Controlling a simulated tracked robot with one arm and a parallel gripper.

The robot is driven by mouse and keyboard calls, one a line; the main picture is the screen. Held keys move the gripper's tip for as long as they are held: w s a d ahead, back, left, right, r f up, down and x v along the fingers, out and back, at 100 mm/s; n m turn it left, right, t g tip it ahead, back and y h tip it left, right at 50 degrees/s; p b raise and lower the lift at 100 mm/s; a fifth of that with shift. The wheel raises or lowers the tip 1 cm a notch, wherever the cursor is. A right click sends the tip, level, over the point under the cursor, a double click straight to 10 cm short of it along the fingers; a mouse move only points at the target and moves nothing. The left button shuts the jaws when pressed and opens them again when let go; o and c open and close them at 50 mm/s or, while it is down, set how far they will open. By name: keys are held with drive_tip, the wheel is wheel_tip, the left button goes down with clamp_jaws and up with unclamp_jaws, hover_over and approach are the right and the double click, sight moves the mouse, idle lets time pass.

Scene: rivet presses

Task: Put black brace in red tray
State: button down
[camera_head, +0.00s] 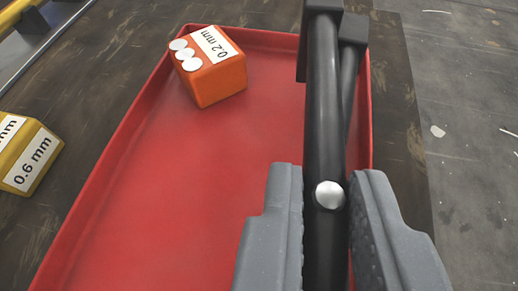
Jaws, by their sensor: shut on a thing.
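The black brace (324,105) is a dark bar with a silver rivet head and a blocky far end. My gripper (325,215) is shut on the brace, with one grey finger on each side of it near the rivet. The brace points away from me over the right part of the red tray (150,190). I cannot tell whether the brace touches the tray. The near end of the brace runs out of the bottom of the picture.
An orange block (213,78) labelled 0.2 mm, with white discs on it, sits in the tray's far left corner. A yellow block (30,165) labelled 0.6 mm stands left of the tray. The tray's middle and left are bare. Grey floor (455,130) shows at right.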

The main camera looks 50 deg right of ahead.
drive_tip(key=shift+w+d+f, duration=0.15)
drive_tip(key=shift+w+d, duration=0.2)
drive_tip(key=shift+w, duration=0.15)
wheel_tip(320, 180, down, 3)
drive_tip(key=b, duration=0.2)
drive_tip(key=shift+f+b, duration=0.2)
drive_tip(key=shift+b, duration=0.15)
drive_tip(key=c, duration=1.4)
unclamp_jaws()
drive_tip(key=p+v, duration=0.4)
drive_tip(key=v, duration=0.8)
drive_tip(key=shift+r, duration=0.15)
